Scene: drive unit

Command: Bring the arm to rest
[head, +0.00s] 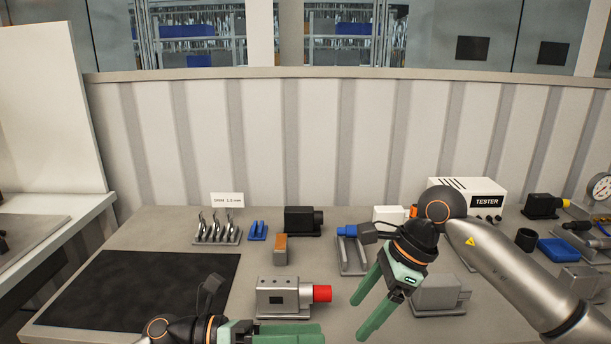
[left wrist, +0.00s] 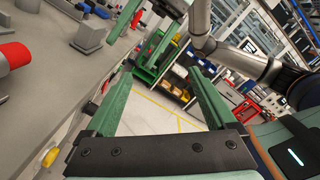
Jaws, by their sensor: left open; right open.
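My left gripper (head: 318,333) is low at the front edge of the table in the head view, partly cut off by the frame. In the left wrist view its two green fingers (left wrist: 162,68) stand apart with nothing between them; the floor and shelving show through the gap. My right arm comes in from the right. My right gripper (head: 361,314) hangs above the table with its green fingers apart, tips pointing down and left. Nothing shows between them. It is right of the grey drive unit with a red end (head: 284,297), apart from it.
A dark mat (head: 135,290) covers the table's left. Behind the drive unit are a rack of metal tools (head: 218,236), a black motor (head: 300,220) and a brown block (head: 280,250). A grey housing (head: 438,294) sits beside my right gripper; a white tester (head: 487,202) is behind my right arm.

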